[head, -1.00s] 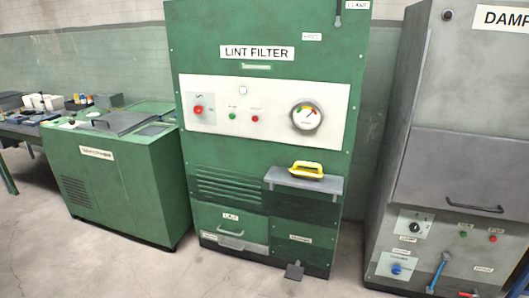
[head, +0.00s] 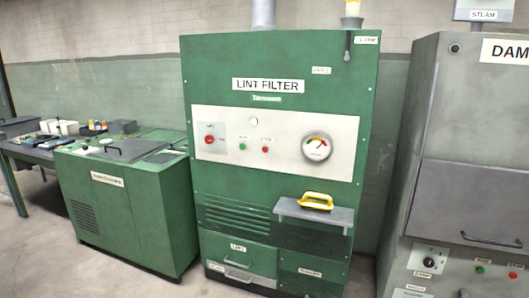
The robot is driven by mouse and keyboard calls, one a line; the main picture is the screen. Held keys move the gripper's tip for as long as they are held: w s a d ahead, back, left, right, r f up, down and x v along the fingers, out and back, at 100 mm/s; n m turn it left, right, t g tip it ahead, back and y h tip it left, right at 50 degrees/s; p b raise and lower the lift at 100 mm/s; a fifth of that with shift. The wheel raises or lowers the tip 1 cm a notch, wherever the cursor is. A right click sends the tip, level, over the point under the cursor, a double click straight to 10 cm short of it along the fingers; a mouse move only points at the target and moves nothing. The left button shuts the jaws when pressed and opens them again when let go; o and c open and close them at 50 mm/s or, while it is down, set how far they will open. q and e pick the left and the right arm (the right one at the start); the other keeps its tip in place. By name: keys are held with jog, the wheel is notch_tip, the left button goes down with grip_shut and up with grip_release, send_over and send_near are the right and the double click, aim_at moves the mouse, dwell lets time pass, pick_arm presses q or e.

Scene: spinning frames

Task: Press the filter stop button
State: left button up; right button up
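The green lint filter cabinet (head: 285,84) stands in the middle of the head view. Its pale control panel (head: 285,165) carries a green button (head: 242,147) and a red button (head: 265,150) side by side, each under a small label too blurred to read with certainty. A larger red knob or switch (head: 209,139) sits at the panel's left, and a round gauge (head: 317,147) at its right. Neither of my grippers shows in the head view.
A grey shelf (head: 288,208) with a yellow-handled tool (head: 316,201) juts out below the panel. A green machine (head: 128,215) and a cluttered table (head: 22,150) stand left. A grey machine (head: 465,150) stands right. Some bare floor shows at the lower left.

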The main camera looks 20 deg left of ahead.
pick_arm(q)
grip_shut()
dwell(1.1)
